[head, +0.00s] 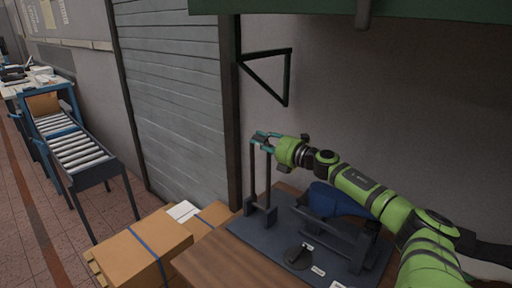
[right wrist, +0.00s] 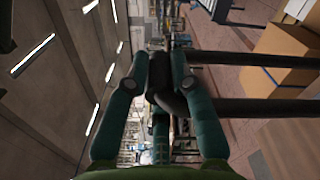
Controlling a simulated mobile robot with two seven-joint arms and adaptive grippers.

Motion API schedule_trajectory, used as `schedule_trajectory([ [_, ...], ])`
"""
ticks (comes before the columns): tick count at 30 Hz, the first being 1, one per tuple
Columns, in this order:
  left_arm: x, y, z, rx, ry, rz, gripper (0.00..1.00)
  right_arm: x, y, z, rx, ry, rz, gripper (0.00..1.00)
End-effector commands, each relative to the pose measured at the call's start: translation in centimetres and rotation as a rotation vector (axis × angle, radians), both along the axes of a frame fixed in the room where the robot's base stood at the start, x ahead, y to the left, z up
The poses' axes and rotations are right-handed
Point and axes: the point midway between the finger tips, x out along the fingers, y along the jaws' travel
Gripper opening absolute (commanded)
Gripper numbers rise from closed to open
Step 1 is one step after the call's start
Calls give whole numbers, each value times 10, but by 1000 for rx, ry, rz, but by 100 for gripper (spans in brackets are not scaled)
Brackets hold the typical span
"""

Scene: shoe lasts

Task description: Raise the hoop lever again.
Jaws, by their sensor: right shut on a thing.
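The hoop lever (head: 252,180) is a dark frame of two thin bars standing upright at the left end of a dark base plate (head: 275,238). My right gripper (head: 262,138) is at its top and is shut on the top bar. In the right wrist view, the fingers of the right gripper (right wrist: 160,82) close around the dark top bar, and the two side bars of the hoop lever (right wrist: 262,108) run off to the right. My left gripper is in neither view.
A blue rounded body (head: 330,200) and a dark rail frame (head: 335,237) sit on the plate under my right arm. A small dark part (head: 299,258) lies in front. Cardboard boxes (head: 145,250) stand left of the wooden table (head: 215,262). A wall bracket (head: 268,75) hangs above the hoop.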

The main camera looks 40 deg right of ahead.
Motion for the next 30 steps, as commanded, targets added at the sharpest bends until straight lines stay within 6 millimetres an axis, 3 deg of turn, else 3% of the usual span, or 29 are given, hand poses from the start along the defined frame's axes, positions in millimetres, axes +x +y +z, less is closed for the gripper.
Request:
schedule_trajectory([
  [18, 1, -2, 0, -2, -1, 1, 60, 0, -11, 5, 43, -4, -13, 0],
  [19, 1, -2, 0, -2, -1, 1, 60, 0, -11, 5, 43, -4, -13, 32],
  [20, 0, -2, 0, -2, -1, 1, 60, 0, -11, 5, 43, -4, -13, 44],
  [21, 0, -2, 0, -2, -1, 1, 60, 0, -11, 4, 42, -4, -12, 48],
  [30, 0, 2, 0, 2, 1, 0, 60, 0, -8, 1, 42, 3, -4, 48],
])
